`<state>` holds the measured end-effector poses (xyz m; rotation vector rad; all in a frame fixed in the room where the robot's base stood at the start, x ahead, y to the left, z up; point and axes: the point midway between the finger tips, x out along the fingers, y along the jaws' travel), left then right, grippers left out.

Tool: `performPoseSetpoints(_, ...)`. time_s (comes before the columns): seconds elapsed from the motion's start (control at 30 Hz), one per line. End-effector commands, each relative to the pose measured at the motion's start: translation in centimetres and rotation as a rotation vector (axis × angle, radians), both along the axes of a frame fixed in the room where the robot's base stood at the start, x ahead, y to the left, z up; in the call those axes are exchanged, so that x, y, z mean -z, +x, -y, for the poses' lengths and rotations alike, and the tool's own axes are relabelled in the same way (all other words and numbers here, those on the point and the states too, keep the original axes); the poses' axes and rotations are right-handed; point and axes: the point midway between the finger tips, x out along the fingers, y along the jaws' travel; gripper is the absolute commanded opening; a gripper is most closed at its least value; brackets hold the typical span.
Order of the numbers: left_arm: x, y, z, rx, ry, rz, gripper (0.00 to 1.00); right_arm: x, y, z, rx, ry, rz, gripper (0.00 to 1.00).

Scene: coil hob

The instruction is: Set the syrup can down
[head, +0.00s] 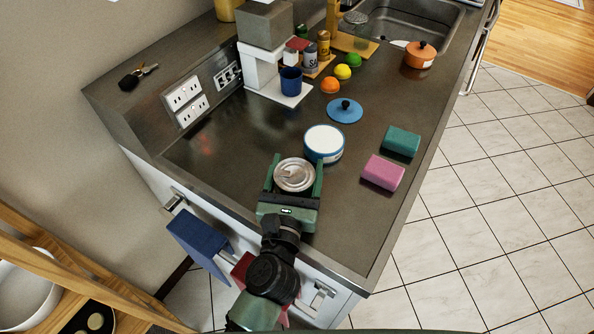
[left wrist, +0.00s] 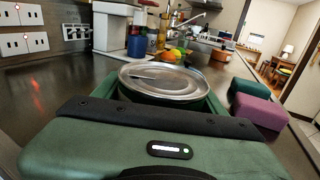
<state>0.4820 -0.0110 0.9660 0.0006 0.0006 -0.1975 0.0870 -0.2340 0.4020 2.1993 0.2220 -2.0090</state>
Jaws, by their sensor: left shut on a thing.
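The syrup can (head: 294,174) has a silver pull-tab lid and sits between the green fingers of my left gripper (head: 294,180), over the front of the dark counter. My left gripper is shut on it. In the left wrist view the can's lid (left wrist: 165,82) fills the space between the fingers, and its side is mostly hidden. The can looks upright. I cannot tell whether its base touches the counter. My right gripper is not in view.
A white-topped blue pot (head: 324,142) stands just beyond the can. A blue lid (head: 345,110) lies behind it. Pink (head: 383,172) and teal (head: 401,140) blocks lie to the right. A coffee machine (head: 265,60) stands at the back left. Counter left of the can is clear.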

Motion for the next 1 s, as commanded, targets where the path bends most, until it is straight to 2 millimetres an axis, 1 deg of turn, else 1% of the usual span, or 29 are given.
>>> performPoseSetpoints(0.2,-0.3,0.0,0.0,0.0,-0.002,0.005,0.01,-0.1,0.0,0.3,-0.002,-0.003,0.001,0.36)
performPoseSetpoints(0.37,0.2,0.0,0.0,0.0,-0.002,0.005,0.01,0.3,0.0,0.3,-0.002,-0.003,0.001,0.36)
performPoseSetpoints(0.4,0.2,0.0,0.0,0.0,-0.001,0.001,0.79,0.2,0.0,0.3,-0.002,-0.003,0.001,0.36)
performPoseSetpoints(0.43,0.2,0.0,0.0,0.0,-0.001,0.001,0.87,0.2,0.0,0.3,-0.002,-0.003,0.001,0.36)
performPoseSetpoints(0.47,0.2,0.0,0.0,0.0,-0.001,0.001,0.93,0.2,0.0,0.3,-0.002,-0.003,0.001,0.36)
performPoseSetpoints(0.73,0.2,0.0,0.0,-0.001,-0.001,0.001,0.93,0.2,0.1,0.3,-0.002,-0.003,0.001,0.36)
performPoseSetpoints(0.87,-0.3,-0.1,0.0,0.0,-0.001,0.001,0.93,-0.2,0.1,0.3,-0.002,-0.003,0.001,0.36)
performPoseSetpoints(0.9,0.1,-0.6,-0.1,0.0,-0.001,-0.001,0.93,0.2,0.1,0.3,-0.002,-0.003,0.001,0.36)
performPoseSetpoints(1.0,0.2,-2.3,-0.4,0.0,-0.003,-0.003,0.93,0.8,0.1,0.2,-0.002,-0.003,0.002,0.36)
